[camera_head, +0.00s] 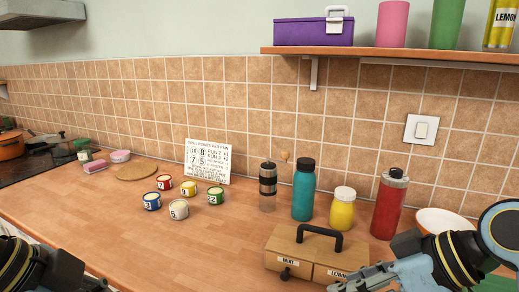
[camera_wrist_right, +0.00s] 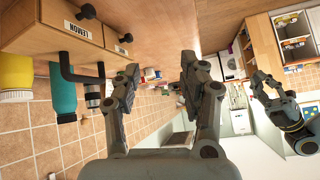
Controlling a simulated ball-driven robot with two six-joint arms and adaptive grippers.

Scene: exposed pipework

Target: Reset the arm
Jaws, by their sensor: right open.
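My right arm comes in from the right in the head view, with its gripper (camera_head: 362,284) low at the front edge, by the wooden drawer box (camera_head: 283,245). In the right wrist view, that gripper (camera_wrist_right: 160,76) has its two fingers apart with nothing between them. The drawer box (camera_wrist_right: 52,25), labelled LEMON, shows upside down to the left of the fingers.
A black shaker (camera_head: 267,185), teal bottle (camera_head: 303,192), yellow jar (camera_head: 342,212) and red bottle (camera_head: 388,205) stand behind the box. A white bowl (camera_head: 440,220) is beside my right arm. Several numbered cups stand before a sign (camera_head: 207,162). The counter's left front (camera_head: 100,215) is clear.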

